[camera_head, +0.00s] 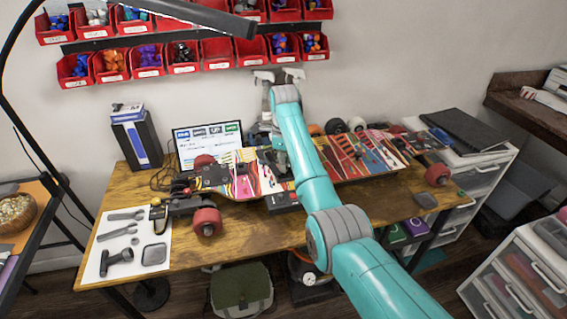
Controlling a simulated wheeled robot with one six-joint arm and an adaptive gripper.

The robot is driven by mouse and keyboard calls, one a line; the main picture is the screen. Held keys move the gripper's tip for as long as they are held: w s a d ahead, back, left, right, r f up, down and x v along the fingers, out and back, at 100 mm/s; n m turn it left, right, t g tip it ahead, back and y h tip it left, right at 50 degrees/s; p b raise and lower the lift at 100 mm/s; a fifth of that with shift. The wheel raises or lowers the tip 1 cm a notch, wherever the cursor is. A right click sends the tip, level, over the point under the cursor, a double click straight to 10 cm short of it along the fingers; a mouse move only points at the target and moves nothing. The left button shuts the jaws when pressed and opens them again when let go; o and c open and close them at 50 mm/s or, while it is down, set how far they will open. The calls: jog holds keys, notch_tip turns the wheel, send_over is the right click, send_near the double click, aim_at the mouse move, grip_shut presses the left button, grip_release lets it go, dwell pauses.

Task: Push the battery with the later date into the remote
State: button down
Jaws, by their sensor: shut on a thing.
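My gripper (274,148) is over the middle of the table, partly hidden behind my teal arm. It appears shut on a small dark object (280,166), held just above or against the colourful skateboard deck; I cannot tell whether it is a battery. A black box-like item (284,201) with a small red mark lies at the deck's front edge, below the gripper. A small black and orange item (157,212) stands at the left of the table. I cannot tell which item is the remote, and no battery date is readable.
The skateboard (240,184) with red wheels spans the wooden table (262,235). Tools lie on a white mat (95,262) at the left. A screen (208,140) and a blue-black box (137,142) stand behind. A lamp arm (190,15) hangs above. Red bins line the wall.

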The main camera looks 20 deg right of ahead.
jog(key=shift+f, duration=1)
dwell(1.9)
jog(key=c, duration=0.7)
grip_release()
jog(key=shift+c, duration=0.2)
jog(key=shift+r, duration=4.5)
jog(key=shift+s, duration=0.1)
